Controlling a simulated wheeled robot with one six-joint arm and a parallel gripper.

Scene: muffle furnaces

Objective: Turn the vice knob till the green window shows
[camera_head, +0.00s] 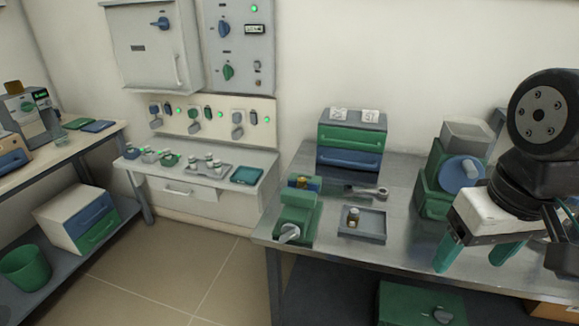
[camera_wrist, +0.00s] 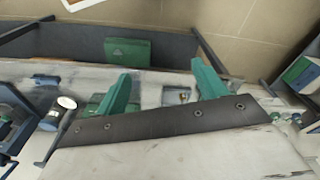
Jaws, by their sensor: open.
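The green vice (camera_head: 297,215) stands on the left end of the metal workbench, with a grey knob (camera_head: 288,233) at its front end. A small yellowish piece (camera_head: 302,183) shows at its back end. I cannot make out a window or its colour at this size. My gripper (camera_head: 478,252) is open and empty, with green fingers pointing down, above the right part of the bench. It is well to the right of the vice and apart from it. In the wrist view my gripper (camera_wrist: 165,85) shows its two fingers spread; I cannot make out the vice there.
A grey tray (camera_head: 362,224) with a small vial lies right of the vice, with a metal wrench-like tool (camera_head: 369,192) behind it. A green and blue drawer box (camera_head: 351,140) stands at the back. A green device with a blue dial (camera_head: 460,174) stands behind my gripper.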

